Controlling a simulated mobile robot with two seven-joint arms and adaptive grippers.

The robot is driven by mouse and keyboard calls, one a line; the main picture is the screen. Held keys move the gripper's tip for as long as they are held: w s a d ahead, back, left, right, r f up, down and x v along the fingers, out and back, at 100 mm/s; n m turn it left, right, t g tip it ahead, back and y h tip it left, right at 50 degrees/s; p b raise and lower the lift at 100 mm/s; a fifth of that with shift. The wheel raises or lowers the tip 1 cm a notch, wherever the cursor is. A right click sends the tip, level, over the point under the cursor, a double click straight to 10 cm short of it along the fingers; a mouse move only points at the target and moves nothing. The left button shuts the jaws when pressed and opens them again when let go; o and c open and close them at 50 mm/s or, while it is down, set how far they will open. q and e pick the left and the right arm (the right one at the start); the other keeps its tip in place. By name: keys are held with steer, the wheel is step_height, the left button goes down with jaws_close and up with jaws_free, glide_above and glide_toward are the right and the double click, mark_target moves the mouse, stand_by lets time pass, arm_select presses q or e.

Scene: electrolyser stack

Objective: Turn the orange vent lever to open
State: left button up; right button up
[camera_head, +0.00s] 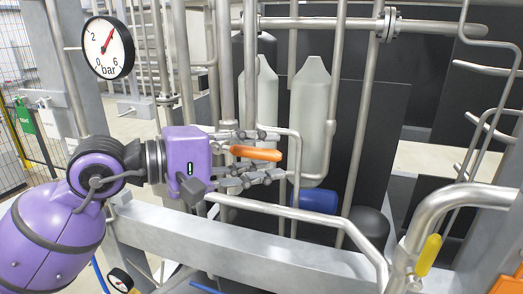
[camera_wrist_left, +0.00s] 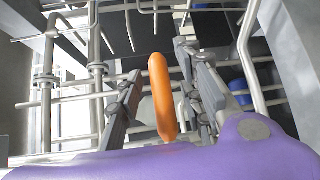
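The orange vent lever (camera_head: 256,153) lies nearly level in the head view, among the upright grey pipes. My left gripper (camera_head: 272,158) reaches in from the left, with its fingers above and below the lever. In the left wrist view the lever (camera_wrist_left: 161,97) stands between the two spread fingers of the gripper (camera_wrist_left: 160,90). Gaps show on both sides of it there, so the gripper is open around the lever. The lever's mount is hidden or hard to make out. My right gripper is in neither view.
A pressure gauge marked bar (camera_head: 108,48) is at the upper left. A thick grey beam (camera_head: 240,245) runs across below the gripper. Upright pipes stand close behind the lever. A bent pipe with a yellow handle (camera_head: 428,255) is at the lower right, and a blue cylinder (camera_head: 317,200) lies behind.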

arm_select(q)
steer(key=shift+d, duration=0.1)
steer(key=shift+c, duration=0.3)
steer(key=c, duration=0.5)
jaws_close()
steer(key=shift+w, duration=0.1)
